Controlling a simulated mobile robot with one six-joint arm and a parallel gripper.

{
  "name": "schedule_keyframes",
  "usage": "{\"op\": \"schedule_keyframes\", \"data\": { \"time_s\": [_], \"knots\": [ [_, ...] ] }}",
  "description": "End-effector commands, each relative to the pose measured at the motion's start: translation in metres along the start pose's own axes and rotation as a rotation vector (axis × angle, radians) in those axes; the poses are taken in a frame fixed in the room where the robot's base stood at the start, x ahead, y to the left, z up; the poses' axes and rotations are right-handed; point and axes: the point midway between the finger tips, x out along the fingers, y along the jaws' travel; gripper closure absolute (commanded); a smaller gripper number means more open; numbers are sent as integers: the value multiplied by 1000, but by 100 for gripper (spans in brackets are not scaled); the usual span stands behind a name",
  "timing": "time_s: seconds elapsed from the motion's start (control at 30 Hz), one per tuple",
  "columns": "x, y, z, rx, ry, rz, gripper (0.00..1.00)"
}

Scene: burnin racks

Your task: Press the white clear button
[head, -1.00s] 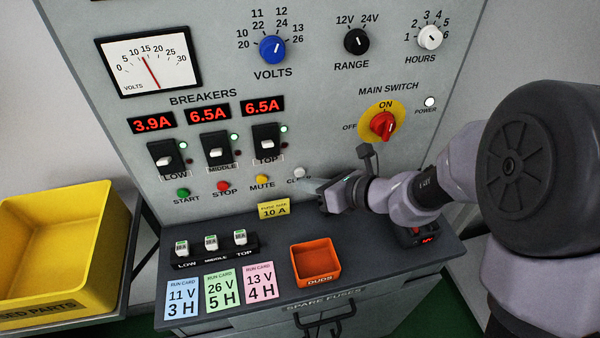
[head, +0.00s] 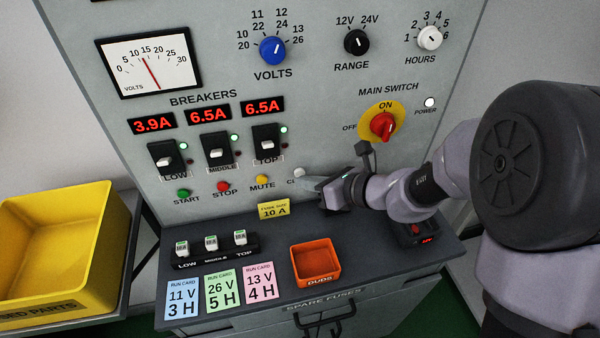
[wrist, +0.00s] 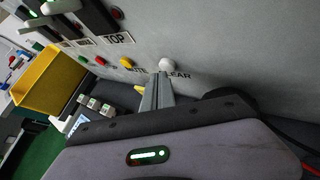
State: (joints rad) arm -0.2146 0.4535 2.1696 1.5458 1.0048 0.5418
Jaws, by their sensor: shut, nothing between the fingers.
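The white clear button (head: 299,172) is at the right end of the row of small buttons on the grey panel. In the head view my gripper (head: 306,184) is just below and to the right of it, covering most of its label. In the wrist view the button (wrist: 166,64) is a white dome just beyond the tips of my gripper (wrist: 160,76). The fingers are shut together with nothing between them and point at the panel. The tips look very close to the button; I cannot tell whether they touch.
To the left are the yellow mute button (head: 262,178), red stop button (head: 223,187) and green start button (head: 184,194). Below are a yellow fuse size card (head: 274,209), a fuse holder row and an orange duds tray (head: 316,282). The main switch (head: 383,126) is above right.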

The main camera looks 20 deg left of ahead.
Motion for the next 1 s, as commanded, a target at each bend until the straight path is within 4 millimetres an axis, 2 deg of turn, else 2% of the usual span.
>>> {"op": "schedule_keyframes", "data": {
  "time_s": [1.0],
  "knots": [
    [6, -4, 4, 0, 0, 1, 100]
  ]
}}
